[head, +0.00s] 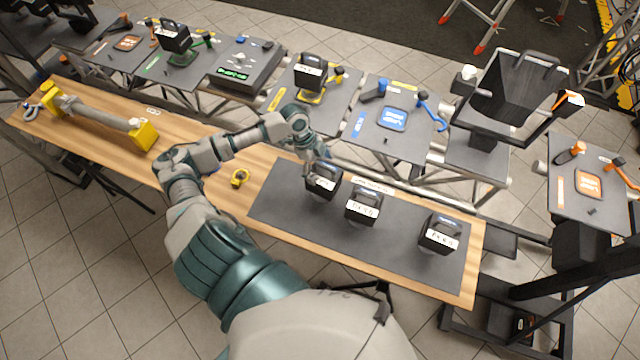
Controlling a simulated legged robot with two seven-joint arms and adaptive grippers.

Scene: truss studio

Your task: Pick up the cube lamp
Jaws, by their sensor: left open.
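Three black cube-shaped lamps with top handles and white labels stand on the dark mat (290,215) on the wooden table. They are the left one (322,188), the middle one (361,212) and the right one (439,240). Their labels are too small to read surely. My left gripper (318,162) is open, just above and behind the left lamp, close to its handle. I cannot tell whether it touches the handle. The fingers are small and partly hidden. My right gripper is not in view.
A grey bar with yellow ends (100,112) lies at the table's left. Behind stand grey stations with similar black lamps (310,72) and tools. A black bin (515,90) stands at back right.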

